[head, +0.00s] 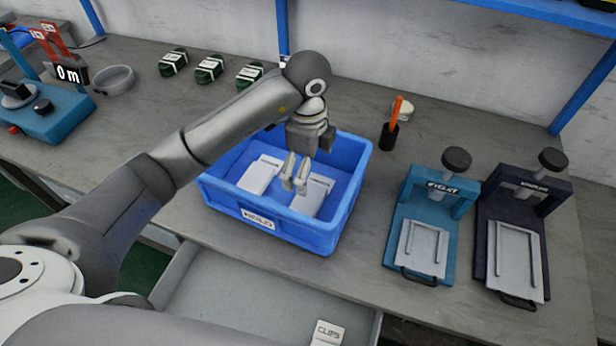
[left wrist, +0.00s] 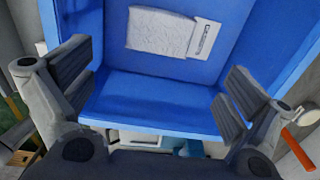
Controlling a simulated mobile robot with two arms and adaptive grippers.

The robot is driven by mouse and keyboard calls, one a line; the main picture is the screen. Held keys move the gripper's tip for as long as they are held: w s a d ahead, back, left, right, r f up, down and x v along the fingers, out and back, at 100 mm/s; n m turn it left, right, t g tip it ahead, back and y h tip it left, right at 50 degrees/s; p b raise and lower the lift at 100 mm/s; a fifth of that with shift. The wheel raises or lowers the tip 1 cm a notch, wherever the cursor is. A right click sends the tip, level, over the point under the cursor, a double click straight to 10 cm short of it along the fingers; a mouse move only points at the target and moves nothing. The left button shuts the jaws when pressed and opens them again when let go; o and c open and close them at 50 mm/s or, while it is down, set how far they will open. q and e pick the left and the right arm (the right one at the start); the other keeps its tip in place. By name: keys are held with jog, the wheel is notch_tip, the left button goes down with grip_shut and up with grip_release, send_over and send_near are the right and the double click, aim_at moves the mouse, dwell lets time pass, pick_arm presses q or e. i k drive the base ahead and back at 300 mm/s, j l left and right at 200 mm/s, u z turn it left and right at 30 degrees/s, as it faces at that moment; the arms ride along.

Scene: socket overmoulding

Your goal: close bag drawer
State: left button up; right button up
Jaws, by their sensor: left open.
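A light grey drawer (head: 235,292) is pulled out below the front edge of the bench. A small white piece marked CLIPS (head: 328,332) is in it near its right side. The front of the drawer is hidden by my arm and the picture edge. My left gripper (head: 295,186) is above the blue bin (head: 290,238), pointing down, apart from the drawer. It is open and empty in the left wrist view (left wrist: 157,85). Two white bags lie in the bin, a left one (head: 261,175) and a right one (head: 312,196). My right gripper is not in view.
Right of the bin stand a blue press (head: 425,225) and a dark press (head: 515,240). A black cup (head: 389,137) with an orange tool is behind them. Several green packs (head: 209,68) line the back, with a grey bowl (head: 113,79) and a scale (head: 45,115) at left.

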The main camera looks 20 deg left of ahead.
aim_at(201, 283)
jog(key=k, duration=2)
